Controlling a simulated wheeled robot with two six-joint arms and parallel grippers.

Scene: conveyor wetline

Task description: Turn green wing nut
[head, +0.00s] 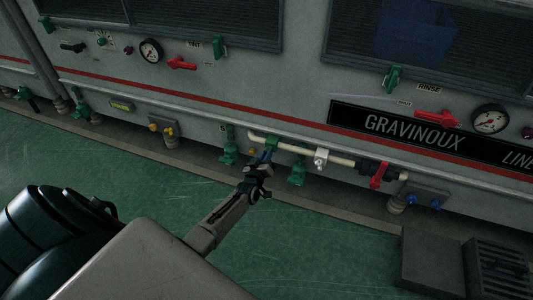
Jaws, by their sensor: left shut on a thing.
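A cream pipe runs along the lower front of the machine, and a small green part (272,143), which looks like the green wing nut, sits on it left of a white fitting. My left gripper (264,158) reaches up to it from below and is shut on it. The fingers hide part of the green part, so its angle is hard to tell. My right gripper is not in view.
Green feet (297,173) stand below the pipe. A red lever (377,176) hangs at the pipe's right end. Gauges and red handles (181,63) line the panel above. A dark grated box (497,268) stands on the floor at lower right. The green floor is mostly clear.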

